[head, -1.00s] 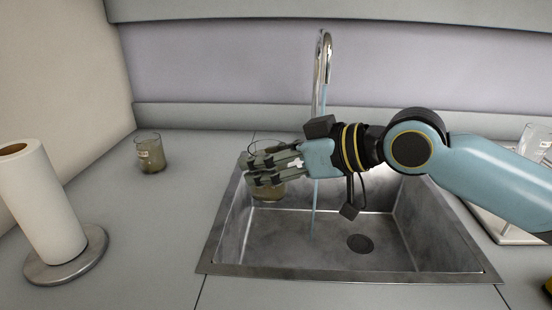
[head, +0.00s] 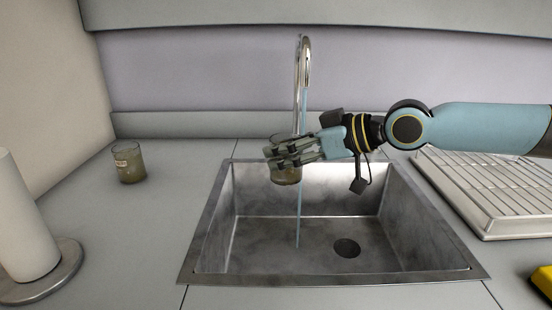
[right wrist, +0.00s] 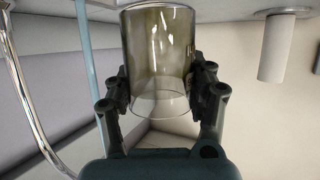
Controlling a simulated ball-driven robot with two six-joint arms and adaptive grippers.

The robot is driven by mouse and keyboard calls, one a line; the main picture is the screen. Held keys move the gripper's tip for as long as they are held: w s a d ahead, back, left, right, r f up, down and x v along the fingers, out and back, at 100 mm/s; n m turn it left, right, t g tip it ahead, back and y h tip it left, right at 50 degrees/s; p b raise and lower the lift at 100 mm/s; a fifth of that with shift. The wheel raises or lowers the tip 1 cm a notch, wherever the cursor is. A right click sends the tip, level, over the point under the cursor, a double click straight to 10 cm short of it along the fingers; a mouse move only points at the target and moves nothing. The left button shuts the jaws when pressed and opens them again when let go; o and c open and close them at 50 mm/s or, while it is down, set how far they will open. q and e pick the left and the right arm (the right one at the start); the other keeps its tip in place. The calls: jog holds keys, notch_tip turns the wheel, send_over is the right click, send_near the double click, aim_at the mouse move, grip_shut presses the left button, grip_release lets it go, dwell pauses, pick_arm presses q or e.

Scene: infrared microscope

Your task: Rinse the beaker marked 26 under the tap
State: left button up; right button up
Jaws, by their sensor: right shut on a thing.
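My right gripper (head: 292,153) is shut on a glass beaker (head: 286,175) and holds it above the back left part of the sink (head: 208,232). In the right wrist view the beaker (right wrist: 158,50) sits between the fingers (right wrist: 160,95), with a brownish film on its glass; no mark is readable on it. The tap (head: 305,62) is running. Its thin water stream (head: 298,215) falls close by the fingers and beaker into the sink. In the right wrist view the stream (right wrist: 86,45) passes beside the beaker, apart from it. My left gripper is not in view.
Another brownish beaker (head: 129,163) with a label stands on the counter at the left. A paper towel roll (head: 22,220) stands at front left. A wire drying rack (head: 490,185) is right of the sink, with a yellow sponge (head: 543,280) in front.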

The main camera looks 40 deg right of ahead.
jog(key=w+d+b, duration=0.1)
jog(key=d+b, duration=0.2)
jog(key=d, duration=0.3)
jog(key=shift+w+f, duration=0.35)
jog(key=shift+f, duration=0.1)
dwell(2.3)
jog(key=s+a+p, duration=0.6)
jog(key=s+p, duration=0.1)
jog(key=shift+s+a+p, duration=0.3)
jog(key=shift+s+p, duration=0.05)
jog(key=shift+p, duration=0.05)
dwell(0.3)
dwell(0.5)
